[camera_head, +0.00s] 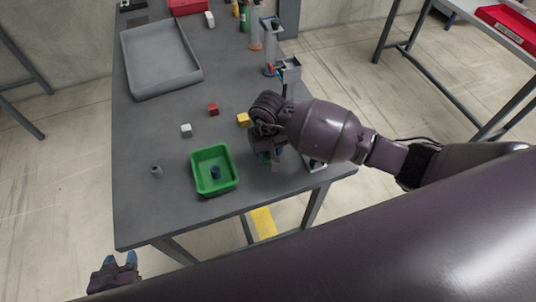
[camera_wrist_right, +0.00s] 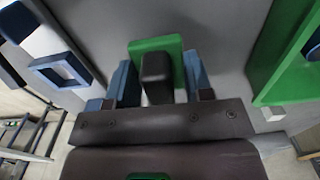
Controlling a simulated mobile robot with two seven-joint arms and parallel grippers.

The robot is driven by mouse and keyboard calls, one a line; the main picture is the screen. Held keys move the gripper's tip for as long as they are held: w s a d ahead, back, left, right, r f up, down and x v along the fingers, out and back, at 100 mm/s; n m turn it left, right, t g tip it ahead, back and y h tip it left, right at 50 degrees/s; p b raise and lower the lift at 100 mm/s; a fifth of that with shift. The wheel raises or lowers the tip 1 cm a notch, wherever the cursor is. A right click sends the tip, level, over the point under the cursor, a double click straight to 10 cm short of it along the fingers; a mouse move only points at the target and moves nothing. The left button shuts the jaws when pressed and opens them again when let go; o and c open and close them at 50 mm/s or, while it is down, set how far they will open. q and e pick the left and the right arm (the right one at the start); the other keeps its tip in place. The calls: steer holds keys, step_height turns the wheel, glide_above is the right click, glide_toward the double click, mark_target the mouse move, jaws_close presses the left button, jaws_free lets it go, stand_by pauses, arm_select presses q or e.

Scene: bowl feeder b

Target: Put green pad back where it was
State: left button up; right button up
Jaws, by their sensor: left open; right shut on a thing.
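The green pad (camera_wrist_right: 150,44) shows in the right wrist view with a dark block in front of it. It is between the blue fingers of my right gripper (camera_wrist_right: 160,84), which is shut on it. In the head view my right gripper (camera_head: 270,158) is over the table's front right part, right of the green tray; it hides most of the pad. Whether the pad touches the table I cannot tell. My left gripper (camera_head: 120,261) is open and empty, off the table's front left corner.
The green tray (camera_head: 232,184) holds a small dark blue piece (camera_head: 215,172). A grey cylinder (camera_head: 156,171), white cube (camera_head: 186,130), red cube (camera_head: 213,109) and yellow cube (camera_head: 243,119) lie around it. A large grey tray (camera_head: 191,76) is behind. A blue square frame (camera_wrist_right: 62,72) shows in the wrist view.

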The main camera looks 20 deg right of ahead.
mark_target(268, 156)
steer(key=shift+f, duration=1.35)
steer(key=shift+f, duration=0.2)
steer(key=o, duration=1.1)
steer(key=shift+c, duration=0.2)
steer(key=shift+r, duration=0.15)
step_height(268, 156, up, 12)
steer(key=shift+r+b, duration=0.1)
steer(key=shift+b, duration=0.2)
